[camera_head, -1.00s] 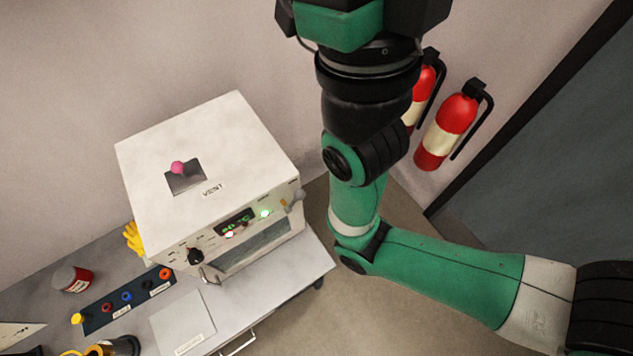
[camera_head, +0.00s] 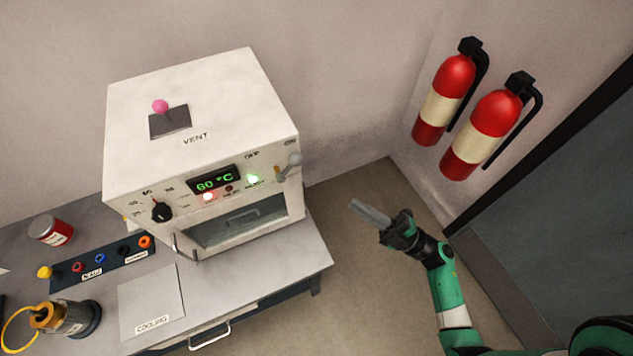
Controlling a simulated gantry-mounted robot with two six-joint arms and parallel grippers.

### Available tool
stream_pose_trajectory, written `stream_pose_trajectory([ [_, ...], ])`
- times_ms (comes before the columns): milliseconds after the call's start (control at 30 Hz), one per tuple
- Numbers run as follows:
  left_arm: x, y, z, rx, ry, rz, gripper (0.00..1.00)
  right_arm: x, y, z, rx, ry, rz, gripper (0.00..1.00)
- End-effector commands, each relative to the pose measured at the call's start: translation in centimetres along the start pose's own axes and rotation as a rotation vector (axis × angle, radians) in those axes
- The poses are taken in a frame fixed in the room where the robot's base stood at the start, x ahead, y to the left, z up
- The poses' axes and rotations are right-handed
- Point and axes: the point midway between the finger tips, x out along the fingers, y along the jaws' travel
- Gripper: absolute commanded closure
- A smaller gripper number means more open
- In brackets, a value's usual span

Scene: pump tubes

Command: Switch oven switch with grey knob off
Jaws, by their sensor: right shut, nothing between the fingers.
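The oven (camera_head: 190,110) is a white box on the grey bench. On the right of its front panel is a switch with a grey knob (camera_head: 295,159), its lever tilted up to the right. My right gripper (camera_head: 353,205) is shut and empty, in the air to the right of the oven, below and apart from the grey knob. My left gripper is not in view.
A black dial (camera_head: 161,211) and a door handle (camera_head: 183,248) stick out at the oven's front left. A pink knob (camera_head: 160,106) stands on its top. Two fire extinguishers (camera_head: 481,135) hang on the wall at right. Floor between is clear.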

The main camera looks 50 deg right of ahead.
Motion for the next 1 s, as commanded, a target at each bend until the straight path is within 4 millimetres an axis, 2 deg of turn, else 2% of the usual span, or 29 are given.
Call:
stream_pose_trajectory([
  [33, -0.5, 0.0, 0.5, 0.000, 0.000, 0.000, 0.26, -1.0, -0.4, 0.7, -0.003, -0.025, 0.010, 1.00],
  [100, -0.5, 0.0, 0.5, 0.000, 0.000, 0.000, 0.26, -1.2, 0.0, 1.0, -0.011, -0.037, 0.017, 1.00],
  [400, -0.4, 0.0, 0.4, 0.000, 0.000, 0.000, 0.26, -1.0, 0.3, 1.0, -0.014, -0.035, 0.018, 1.00],
  [533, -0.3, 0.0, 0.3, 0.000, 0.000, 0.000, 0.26, -0.3, 0.3, 0.9, -0.014, -0.032, 0.017, 1.00],
  [667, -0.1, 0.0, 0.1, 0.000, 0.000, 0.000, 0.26, 1.7, 0.4, 0.9, -0.014, -0.028, 0.017, 1.00],
  [1000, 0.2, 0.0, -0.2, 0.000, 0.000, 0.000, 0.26, 9.0, 0.5, 1.1, -0.015, -0.028, 0.018, 1.00],
])
